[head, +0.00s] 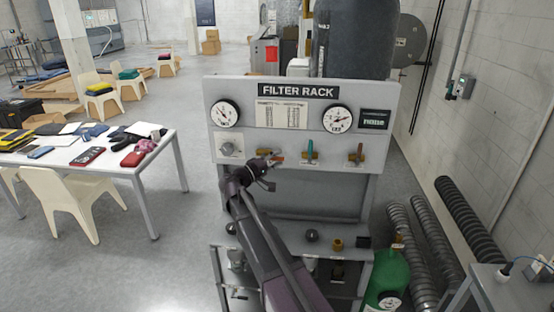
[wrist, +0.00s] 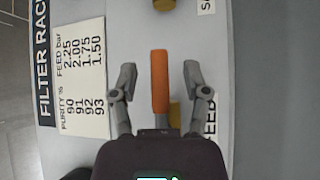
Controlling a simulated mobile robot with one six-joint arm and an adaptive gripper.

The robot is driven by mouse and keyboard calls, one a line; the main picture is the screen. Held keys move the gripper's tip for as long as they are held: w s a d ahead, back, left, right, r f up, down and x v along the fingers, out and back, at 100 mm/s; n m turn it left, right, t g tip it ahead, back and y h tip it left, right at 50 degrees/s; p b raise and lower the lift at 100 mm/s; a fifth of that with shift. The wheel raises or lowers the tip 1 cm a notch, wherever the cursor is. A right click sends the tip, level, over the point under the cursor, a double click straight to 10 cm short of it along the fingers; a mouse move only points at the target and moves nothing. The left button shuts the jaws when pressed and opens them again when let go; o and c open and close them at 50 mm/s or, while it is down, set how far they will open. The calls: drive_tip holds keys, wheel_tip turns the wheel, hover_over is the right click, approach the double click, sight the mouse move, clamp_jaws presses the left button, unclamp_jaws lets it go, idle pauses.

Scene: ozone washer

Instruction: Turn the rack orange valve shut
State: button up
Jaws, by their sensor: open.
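The orange valve handle (wrist: 160,80) lies between my gripper's fingers in the wrist view, with a gap on each side. Part of its brass body (wrist: 174,114) shows under the handle. In the head view the orange handle (head: 278,156) lies roughly level on the left part of the filter rack panel (head: 230,95), partly hidden by my gripper (head: 267,165). My gripper is open around the handle and holds nothing. In the wrist view the gripper (wrist: 160,76) straddles the handle's length. A "FEED" label sits beside the valve, partly covered by the right finger.
A teal-handled valve (head: 310,150) and a brown-handled valve (head: 357,154) stand to the right on the panel, both handles upright. Two gauges (head: 225,113) (head: 338,119) sit above. A green cylinder (head: 388,275) stands below right.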

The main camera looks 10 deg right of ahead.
clamp_jaws()
